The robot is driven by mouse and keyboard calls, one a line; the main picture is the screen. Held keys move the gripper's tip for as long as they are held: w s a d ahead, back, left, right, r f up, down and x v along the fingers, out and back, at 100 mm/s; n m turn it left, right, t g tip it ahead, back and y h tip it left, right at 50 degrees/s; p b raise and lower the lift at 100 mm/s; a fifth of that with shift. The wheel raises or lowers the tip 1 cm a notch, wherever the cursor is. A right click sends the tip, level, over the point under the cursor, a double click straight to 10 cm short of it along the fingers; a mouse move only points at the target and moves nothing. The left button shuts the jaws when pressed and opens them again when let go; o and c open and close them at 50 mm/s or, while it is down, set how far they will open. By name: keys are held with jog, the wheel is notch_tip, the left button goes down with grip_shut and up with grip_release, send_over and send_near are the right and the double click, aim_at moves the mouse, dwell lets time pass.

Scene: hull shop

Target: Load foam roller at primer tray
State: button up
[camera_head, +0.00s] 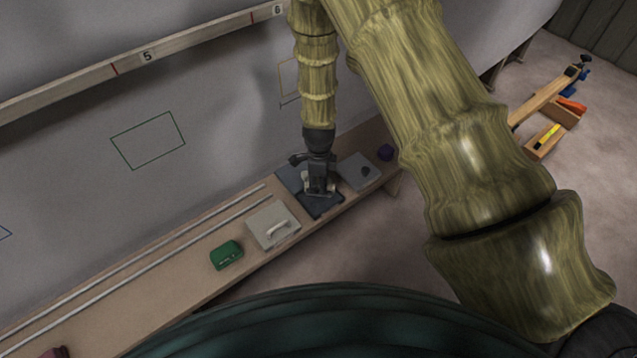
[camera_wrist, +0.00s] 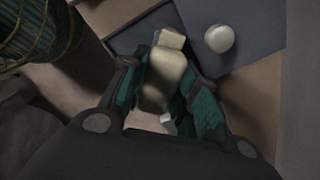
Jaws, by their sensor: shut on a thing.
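My gripper (camera_head: 319,190) is over the dark grey tray (camera_head: 322,209) on the bench. In the wrist view my gripper's teal-padded fingers (camera_wrist: 163,100) are shut on a cream foam roller (camera_wrist: 160,78). The roller's far end overlaps the dark grey tray surface (camera_wrist: 126,40); I cannot tell whether it touches. In the head view the roller is mostly hidden by my gripper. A pale round thing (camera_wrist: 219,38) sits on a grey surface just beyond the roller.
A pale box with a white handle (camera_head: 272,226) and a green case (camera_head: 227,255) stand left of the tray. Metal rods lie along the bench (camera_head: 130,297); the hull wall rises behind.

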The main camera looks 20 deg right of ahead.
jog(key=shift+r+p, duration=1.85)
jog(key=shift+r, duration=0.95)
jog(key=shift+s+r+n, duration=0.3)
jog(key=shift+r+n, duration=0.15)
jog(key=shift+n, duration=0.65)
jog(key=s+a+r+n, duration=0.1)
jog(key=s+r+n, duration=0.2)
jog(key=n, duration=0.7)
jog(key=s+r+n, duration=0.3)
jog(key=r+n, duration=0.1)
jog(key=n, duration=0.6)
jog(key=shift+a+r+n, duration=0.35)
jog(key=shift+n, duration=0.05)
